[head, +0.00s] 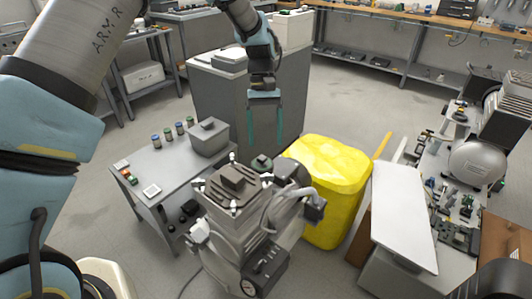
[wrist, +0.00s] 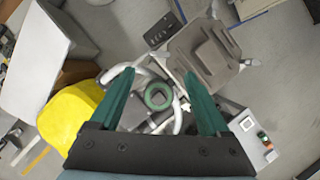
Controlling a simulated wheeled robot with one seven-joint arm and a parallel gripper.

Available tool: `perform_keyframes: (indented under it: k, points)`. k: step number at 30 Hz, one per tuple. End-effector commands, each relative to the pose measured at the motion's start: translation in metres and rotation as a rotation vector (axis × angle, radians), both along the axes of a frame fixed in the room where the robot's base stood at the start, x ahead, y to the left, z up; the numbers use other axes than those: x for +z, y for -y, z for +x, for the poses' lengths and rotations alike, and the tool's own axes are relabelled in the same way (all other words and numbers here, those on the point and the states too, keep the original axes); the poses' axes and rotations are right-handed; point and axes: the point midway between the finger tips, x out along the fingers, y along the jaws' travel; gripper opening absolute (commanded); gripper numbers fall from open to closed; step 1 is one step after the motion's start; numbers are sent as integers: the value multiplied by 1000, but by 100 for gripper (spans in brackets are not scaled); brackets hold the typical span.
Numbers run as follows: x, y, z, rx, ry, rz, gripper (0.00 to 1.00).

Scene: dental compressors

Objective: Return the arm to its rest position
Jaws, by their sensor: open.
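My gripper (head: 265,128) hangs pointing down in the upper middle of the head view, with its two teal fingers apart and nothing between them. In the wrist view, my gripper (wrist: 160,85) shows its green fingers spread, with the compressor below. The grey dental compressor (head: 240,220) stands in the lower middle of the head view. It also shows in the wrist view (wrist: 205,55), with a green ring-shaped part (wrist: 158,96) seen between the fingers. The fingers look clear of the compressor. My arm reaches in from the left and top of the head view.
A yellow bin (head: 330,165) stands right of the compressor. A small grey table (head: 165,185) with a box, jars and switches stands on its left. A grey cabinet (head: 220,100) is behind my gripper. A cluttered bench (head: 455,215) runs along the right. Open floor (head: 360,100) lies behind the bin.

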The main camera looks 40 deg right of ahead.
Motion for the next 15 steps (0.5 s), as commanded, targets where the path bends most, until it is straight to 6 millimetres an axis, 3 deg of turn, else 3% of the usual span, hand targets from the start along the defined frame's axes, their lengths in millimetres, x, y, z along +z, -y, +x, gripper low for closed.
perform_keyframes:
  k: [15]
  points:
    - [7,1,2,0,0,1,80]
